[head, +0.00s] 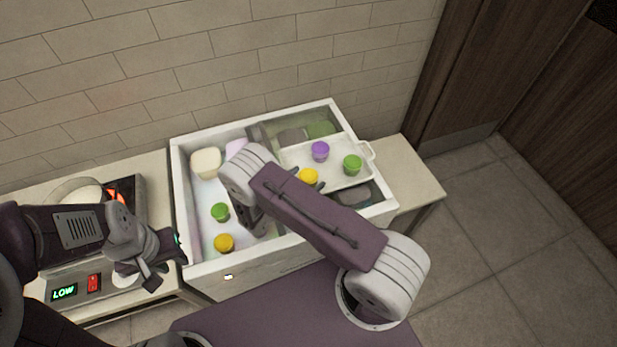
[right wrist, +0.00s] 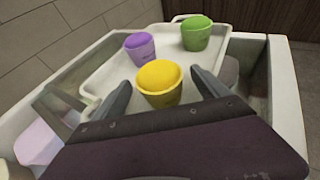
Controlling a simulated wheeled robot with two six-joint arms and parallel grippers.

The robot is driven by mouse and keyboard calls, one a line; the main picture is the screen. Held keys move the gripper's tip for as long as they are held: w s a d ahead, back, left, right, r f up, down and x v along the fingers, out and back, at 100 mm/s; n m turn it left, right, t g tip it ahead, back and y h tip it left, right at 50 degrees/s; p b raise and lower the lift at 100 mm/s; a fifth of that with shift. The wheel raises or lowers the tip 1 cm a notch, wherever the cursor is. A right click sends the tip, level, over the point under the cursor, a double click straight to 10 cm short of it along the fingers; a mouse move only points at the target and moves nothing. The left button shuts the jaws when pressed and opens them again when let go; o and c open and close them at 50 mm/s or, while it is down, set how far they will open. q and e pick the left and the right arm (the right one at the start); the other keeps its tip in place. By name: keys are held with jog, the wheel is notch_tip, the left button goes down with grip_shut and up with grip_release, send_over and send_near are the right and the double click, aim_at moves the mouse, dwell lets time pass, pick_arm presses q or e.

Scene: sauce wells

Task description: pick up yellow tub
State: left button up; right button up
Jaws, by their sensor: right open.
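A yellow tub (head: 308,176) sits on the white tray (head: 346,149) in the open chest. In the right wrist view the yellow tub (right wrist: 159,84) stands between the two fingers of my right gripper (right wrist: 161,80), with gaps beside it. That gripper is open. In the head view my right arm hides most of it. A second yellow tub (head: 224,242) stands lower in the chest, at its front left. My left gripper (head: 148,275) is left of the chest, over the counter; its finger opening is unclear.
A purple tub (head: 320,150) and a green tub (head: 352,164) share the tray. Another green tub (head: 220,212) and a cream container (head: 206,163) are in the chest's left part. The white chest walls (head: 178,205) surround them. A heater unit (head: 64,290) stands left.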

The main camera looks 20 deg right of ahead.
jog(key=shift+a+r, duration=0.1)
jog(key=c, duration=1.5)
jog(key=shift+r, duration=0.3)
jog(key=r, duration=0.2)
jog(key=s+r, duration=0.1)
jog(key=r, duration=0.1)
jog(key=shift+d+r+b, duration=0.1)
jog(key=shift+d+b, duration=0.25)
jog(key=s+d+r+b, duration=0.1)
jog(key=s+d+r, duration=0.45)
jog(key=s, duration=0.35)
jog(key=n+t+y, duration=0.1)
jog(key=n+t, duration=0.1)
send_near(309, 179)
jog(key=d+r, duration=0.1)
jog(key=s+d+r, duration=0.1)
jog(key=d+r, duration=0.1)
jog(key=shift+s+d+r, duration=0.15)
jog(key=shift+d+r, duration=0.1)
jog(key=shift+d, duration=0.05)
